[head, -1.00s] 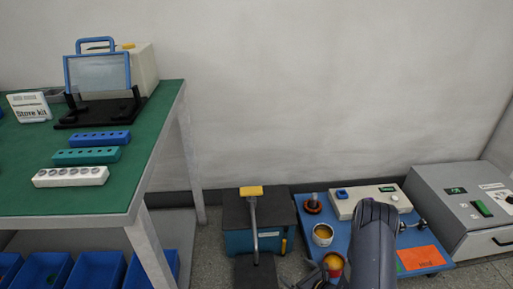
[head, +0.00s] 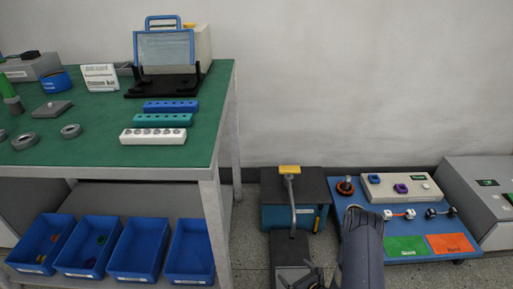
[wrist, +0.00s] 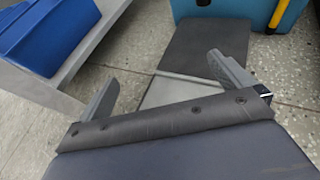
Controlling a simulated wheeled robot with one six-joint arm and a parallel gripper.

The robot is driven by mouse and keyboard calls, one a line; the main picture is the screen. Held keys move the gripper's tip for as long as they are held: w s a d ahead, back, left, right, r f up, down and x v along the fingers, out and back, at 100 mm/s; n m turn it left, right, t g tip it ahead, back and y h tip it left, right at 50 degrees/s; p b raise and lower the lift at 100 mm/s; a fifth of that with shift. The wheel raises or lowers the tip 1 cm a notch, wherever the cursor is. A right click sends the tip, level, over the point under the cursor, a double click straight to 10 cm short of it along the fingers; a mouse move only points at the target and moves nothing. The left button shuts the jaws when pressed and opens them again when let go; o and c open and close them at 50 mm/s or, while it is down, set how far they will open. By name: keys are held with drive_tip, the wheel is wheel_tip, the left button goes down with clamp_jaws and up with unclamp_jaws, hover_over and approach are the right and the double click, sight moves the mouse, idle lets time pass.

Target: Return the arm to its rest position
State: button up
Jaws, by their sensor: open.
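My arm (head: 361,250) rises from the bottom edge in the head view, in front of the left part of a blue board. My gripper (head: 303,280) shows only as dark parts at the bottom edge there. In the wrist view my gripper (wrist: 163,75) has its two grey fingers wide apart, with nothing between them. Beyond the fingers are the floor and a dark flat plate (wrist: 205,45).
A green-topped workbench (head: 95,150) stands at left, with blue bins (head: 138,250) below. A teal and black box (head: 290,216) with a yellow-topped lever stands on the floor. The blue board (head: 410,225) carries green and orange cards. A grey machine (head: 485,200) is at far right.

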drive_tip(key=shift+f+b, duration=1.15)
drive_tip(key=shift+f, duration=2.05)
drive_tip(key=shift+a, duration=0.1)
